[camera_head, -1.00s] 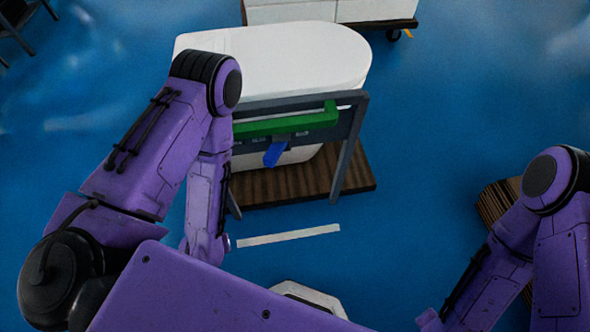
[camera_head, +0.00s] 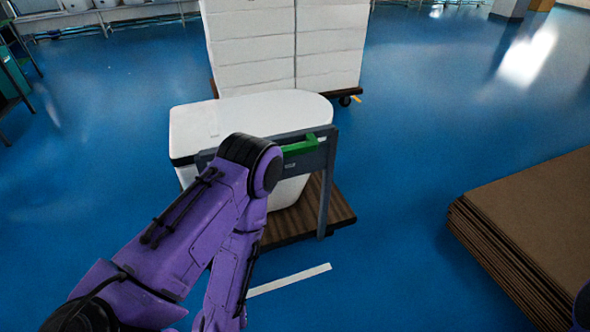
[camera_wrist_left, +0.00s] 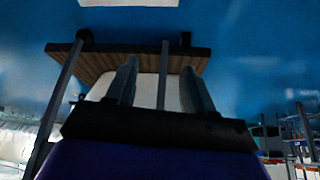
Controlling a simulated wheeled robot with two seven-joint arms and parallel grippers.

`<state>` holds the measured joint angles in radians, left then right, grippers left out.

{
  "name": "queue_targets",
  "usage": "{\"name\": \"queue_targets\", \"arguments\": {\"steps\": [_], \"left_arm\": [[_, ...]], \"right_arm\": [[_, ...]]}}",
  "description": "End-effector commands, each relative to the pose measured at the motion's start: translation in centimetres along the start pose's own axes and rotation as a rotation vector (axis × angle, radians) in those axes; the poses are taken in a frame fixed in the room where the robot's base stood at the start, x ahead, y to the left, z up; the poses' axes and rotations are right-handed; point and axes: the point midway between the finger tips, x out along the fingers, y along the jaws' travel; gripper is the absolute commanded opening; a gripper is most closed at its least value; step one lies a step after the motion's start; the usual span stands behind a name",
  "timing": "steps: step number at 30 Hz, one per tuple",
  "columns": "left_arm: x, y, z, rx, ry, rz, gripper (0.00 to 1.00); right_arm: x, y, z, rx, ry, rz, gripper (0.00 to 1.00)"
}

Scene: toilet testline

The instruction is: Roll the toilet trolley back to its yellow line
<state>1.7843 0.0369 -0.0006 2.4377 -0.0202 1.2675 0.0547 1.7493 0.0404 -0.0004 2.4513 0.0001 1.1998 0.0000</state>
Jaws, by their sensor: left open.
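The toilet trolley has a dark brown wooden deck (camera_head: 345,216) and a grey upright frame (camera_head: 328,180) with a green bar (camera_head: 300,147). A large white toilet (camera_head: 255,107) stands on it. My left arm covers the frame's left part in the head view. In the left wrist view the deck (camera_wrist_left: 145,60) shows upside down, and my left gripper (camera_wrist_left: 160,75) is open with nothing seen between its fingers. A grey post stands beyond the fingers; I cannot tell whether they touch the trolley. My right gripper is out of view. I cannot make out a yellow line at this trolley.
A white strip (camera_head: 290,280) lies on the blue floor in front of the trolley. Behind stands another trolley with stacked white boxes (camera_head: 285,45), a small yellow mark (camera_head: 357,99) by its wheel. Flat brown cardboard (camera_head: 535,215) is stacked at right. Floor between is clear.

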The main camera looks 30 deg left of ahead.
Motion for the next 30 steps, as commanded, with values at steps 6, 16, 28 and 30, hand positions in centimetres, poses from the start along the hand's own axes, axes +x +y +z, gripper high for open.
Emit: {"name": "queue_targets", "arguments": {"steps": [6,16,28,30], "left_arm": [[-1.8,10.8,-19.1,-0.662,0.577,0.491,0.53],[-11.3,15.0,-32.4,-1.196,0.849,1.089,0.53],[-8.8,16.5,-39.9,-1.192,0.848,1.079,0.53],[-8.5,16.6,-40.5,-1.190,0.848,1.078,0.53]], "right_arm": [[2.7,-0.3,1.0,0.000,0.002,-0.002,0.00],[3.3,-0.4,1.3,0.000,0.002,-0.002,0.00],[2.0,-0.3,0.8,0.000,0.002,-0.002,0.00],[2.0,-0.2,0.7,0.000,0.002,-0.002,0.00]]}}
